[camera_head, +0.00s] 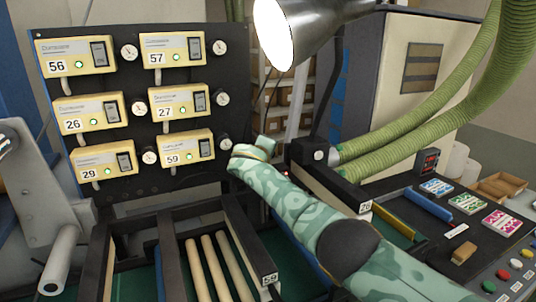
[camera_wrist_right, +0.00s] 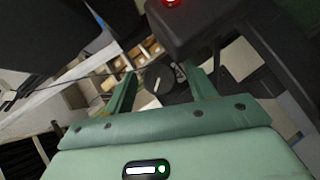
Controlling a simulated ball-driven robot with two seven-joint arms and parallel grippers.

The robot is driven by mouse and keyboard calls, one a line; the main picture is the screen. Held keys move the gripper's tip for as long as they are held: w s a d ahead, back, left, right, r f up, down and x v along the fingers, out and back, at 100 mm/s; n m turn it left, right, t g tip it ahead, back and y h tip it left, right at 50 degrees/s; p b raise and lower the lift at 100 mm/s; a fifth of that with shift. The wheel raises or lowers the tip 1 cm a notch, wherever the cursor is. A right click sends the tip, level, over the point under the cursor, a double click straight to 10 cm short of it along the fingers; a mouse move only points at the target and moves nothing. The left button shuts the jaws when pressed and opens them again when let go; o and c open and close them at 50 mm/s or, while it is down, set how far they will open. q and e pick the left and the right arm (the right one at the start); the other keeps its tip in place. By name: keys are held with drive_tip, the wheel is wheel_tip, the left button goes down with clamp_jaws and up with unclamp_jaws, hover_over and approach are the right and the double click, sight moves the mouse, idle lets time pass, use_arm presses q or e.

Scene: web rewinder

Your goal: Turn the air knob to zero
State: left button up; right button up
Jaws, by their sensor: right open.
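A dark round knob (camera_wrist_right: 158,78) with a white pointer line shows in the right wrist view, between and just beyond my fingertips. It looks like the air knob; I cannot read a scale around it. My right gripper (camera_wrist_right: 163,88) is open, with one green finger on each side of the knob; I cannot tell whether they touch it. In the head view my right gripper (camera_head: 264,148) is at the lower right edge of the black panel (camera_head: 130,190), and the knob is hidden there. My left gripper is not in view.
Several yellow numbered units (camera_head: 172,50) with switches and gauges (camera_head: 220,47) cover the panel. A lamp (camera_head: 300,30) hangs above my right arm. Green hoses (camera_head: 420,130) run at the right. A dark block with a red light (camera_wrist_right: 185,25) is close above the fingers.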

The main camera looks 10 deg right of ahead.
drive_tip(key=shift+a, duration=0.2)
drive_tip(key=c, duration=1)
drive_tip(key=shift+f, duration=0.1)
drive_tip(key=n+t+h+b, duration=0.1)
drive_tip(key=b, duration=0.3)
drive_tip(key=f+n+t+h+b, duration=0.1)
drive_tip(key=n+b, duration=0.1)
drive_tip(key=b, duration=0.2)
drive_tip(key=shift+r+n+t+b, duration=0.2)
drive_tip(key=shift+n+t+b, duration=0.1)
drive_tip(key=shift+b, duration=0.2)
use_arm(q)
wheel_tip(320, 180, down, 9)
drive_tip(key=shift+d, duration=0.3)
use_arm(e)
drive_tip(key=shift+r+h, duration=0.15)
drive_tip(key=shift+h, duration=0.15)
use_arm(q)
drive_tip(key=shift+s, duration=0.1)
use_arm(e)
drive_tip(key=o, duration=1)
